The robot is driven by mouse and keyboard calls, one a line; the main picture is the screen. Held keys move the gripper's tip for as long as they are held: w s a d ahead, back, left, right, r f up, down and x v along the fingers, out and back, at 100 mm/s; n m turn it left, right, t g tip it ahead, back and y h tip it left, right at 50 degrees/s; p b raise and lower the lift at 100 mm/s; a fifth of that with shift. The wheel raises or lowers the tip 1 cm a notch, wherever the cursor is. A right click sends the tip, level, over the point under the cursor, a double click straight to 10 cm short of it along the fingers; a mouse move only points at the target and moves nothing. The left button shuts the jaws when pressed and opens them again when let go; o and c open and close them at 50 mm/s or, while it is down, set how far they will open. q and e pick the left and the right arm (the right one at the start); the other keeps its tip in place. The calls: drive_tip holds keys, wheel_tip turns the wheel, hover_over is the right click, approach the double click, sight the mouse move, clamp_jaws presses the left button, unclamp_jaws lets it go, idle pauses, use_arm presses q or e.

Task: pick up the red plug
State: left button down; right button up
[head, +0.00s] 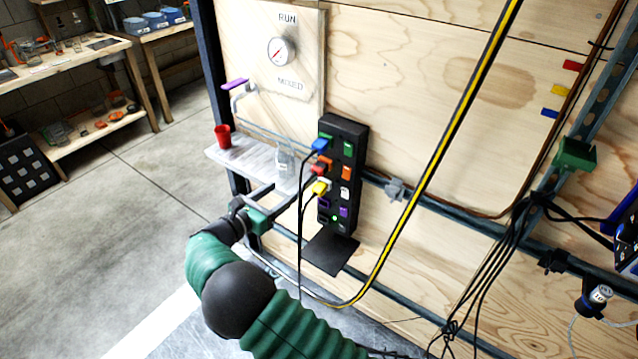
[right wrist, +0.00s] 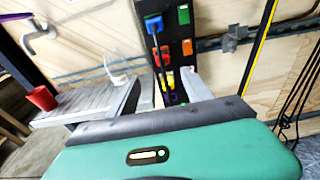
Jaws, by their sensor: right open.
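The red plug (head: 318,168) sits in the left column of a black power strip (head: 327,217) on the wooden wall, between a blue plug (head: 320,146) above and a yellow plug (head: 320,188) below. In the right wrist view the red plug (right wrist: 162,56) shows ahead, just beyond the fingers. My right gripper (head: 290,191) is open and empty, to the left of and slightly below the red plug. In the right wrist view its two fingers (right wrist: 165,92) stand apart, with the strip's lower part between them. I cannot tell whether they touch anything. My left gripper is not in view.
Black cables hang from the plugs near my fingers. A small shelf (head: 240,160) with a red cup (head: 223,136) and a clear bottle (head: 284,162) lies left of the strip. A yellow-black striped hose (head: 432,172) runs to its right. A black flap (head: 330,252) juts out below.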

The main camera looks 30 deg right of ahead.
sight(315, 170)
drive_tip(key=b+x, duration=0.1)
drive_tip(key=x, duration=1.6)
drive_tip(key=shift+s+d+f, duration=0.15)
clamp_jaws()
